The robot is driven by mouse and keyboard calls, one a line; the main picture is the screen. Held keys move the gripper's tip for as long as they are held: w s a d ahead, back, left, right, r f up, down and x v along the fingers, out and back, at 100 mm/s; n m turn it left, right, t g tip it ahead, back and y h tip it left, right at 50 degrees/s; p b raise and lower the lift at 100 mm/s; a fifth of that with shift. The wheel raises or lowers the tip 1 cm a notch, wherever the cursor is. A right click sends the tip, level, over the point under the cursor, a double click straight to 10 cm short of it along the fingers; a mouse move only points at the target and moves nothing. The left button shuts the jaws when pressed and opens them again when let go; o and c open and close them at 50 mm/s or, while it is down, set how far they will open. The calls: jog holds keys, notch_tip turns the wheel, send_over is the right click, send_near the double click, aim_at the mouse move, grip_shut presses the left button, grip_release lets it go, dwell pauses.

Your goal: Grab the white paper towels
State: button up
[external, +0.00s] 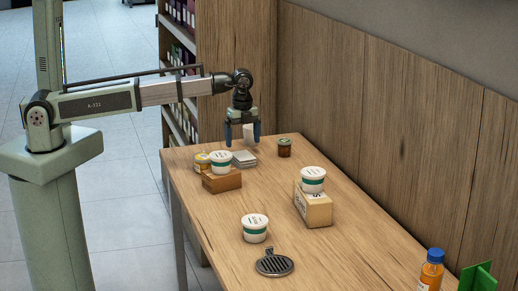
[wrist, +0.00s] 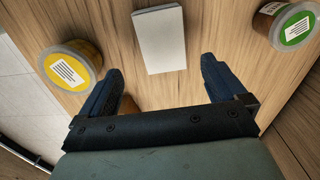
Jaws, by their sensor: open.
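A flat white stack, likely the white paper towels (external: 244,159), lies on the far end of the wooden table. In the wrist view a plain white rectangular block (wrist: 159,38) lies ahead of my fingertips, roughly centred between them. My gripper (external: 243,141) points down above the stack, and its fingers (wrist: 160,68) are apart. A pale block-like shape (external: 249,134) shows between or behind the fingers in the external view; I cannot tell which, or what it is.
A yellow-labelled jar (wrist: 70,66) is left of the white block and a green-labelled jar (wrist: 291,25) right. A white tub (external: 221,162) sits on a cardboard box (external: 222,182) close by. Another tub (external: 313,178) stands on a box (external: 313,208). The wooden wall (external: 400,135) borders the table.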

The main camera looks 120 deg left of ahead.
aim_at(244, 156)
jog(key=shift+w+a+f, duration=0.1)
jog(key=shift+f, duration=1.55)
jog(key=shift+w+f, duration=0.1)
jog(key=shift+f, duration=1.5)
jog(key=c, duration=1.1)
